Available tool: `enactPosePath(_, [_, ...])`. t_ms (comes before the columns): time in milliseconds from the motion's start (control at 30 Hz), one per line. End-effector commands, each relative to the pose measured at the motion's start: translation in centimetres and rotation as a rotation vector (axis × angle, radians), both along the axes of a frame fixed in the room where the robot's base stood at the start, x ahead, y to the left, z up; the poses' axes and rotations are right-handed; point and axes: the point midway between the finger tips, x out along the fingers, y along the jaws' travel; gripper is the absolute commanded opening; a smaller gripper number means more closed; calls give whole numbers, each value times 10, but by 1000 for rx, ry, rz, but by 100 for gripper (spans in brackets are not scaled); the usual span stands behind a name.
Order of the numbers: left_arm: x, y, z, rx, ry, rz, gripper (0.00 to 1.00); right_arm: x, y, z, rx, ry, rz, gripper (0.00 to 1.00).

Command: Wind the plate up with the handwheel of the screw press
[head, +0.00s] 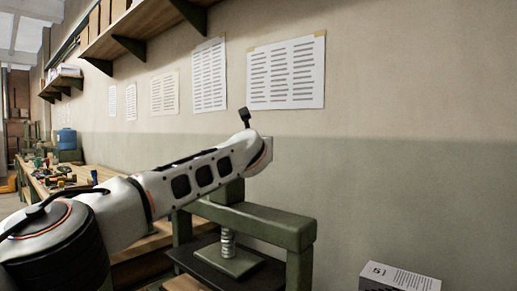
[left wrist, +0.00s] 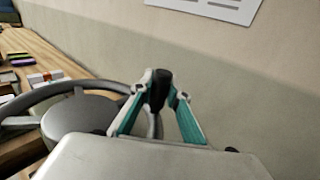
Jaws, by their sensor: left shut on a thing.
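The green screw press (head: 290,228) stands by the wall in the head view, below my left forearm. Its screw (head: 228,242) runs down to a green pressing plate (head: 232,262), which lies at or close to a dark flat board (head: 205,262); I cannot tell if they touch. The handwheel (left wrist: 85,118) is hidden behind my arm in the head view; the left wrist view shows its dark rim and hub at lower left. My left gripper (left wrist: 157,100), with teal finger pads, is shut on the wheel's upright black knob (left wrist: 158,84). My right gripper is out of view.
A wooden workbench (head: 85,172) with small items and a blue container (head: 66,139) stands at the left. A wall shelf (head: 140,30) hangs above. Printed sheets (head: 286,73) are on the wall. A labelled stack or box (head: 400,278) sits at lower right.

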Motion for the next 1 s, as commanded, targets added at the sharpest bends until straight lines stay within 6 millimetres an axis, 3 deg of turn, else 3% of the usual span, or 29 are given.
enactPosePath(933, [3, 6, 1, -1, -1, 51, 0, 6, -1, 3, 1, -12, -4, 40])
enactPosePath(967, [3, 6, 1, -1, -1, 51, 21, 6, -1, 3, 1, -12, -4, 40])
enactPosePath(1000, [3, 6, 1, -1, -1, 50, 31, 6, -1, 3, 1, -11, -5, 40])
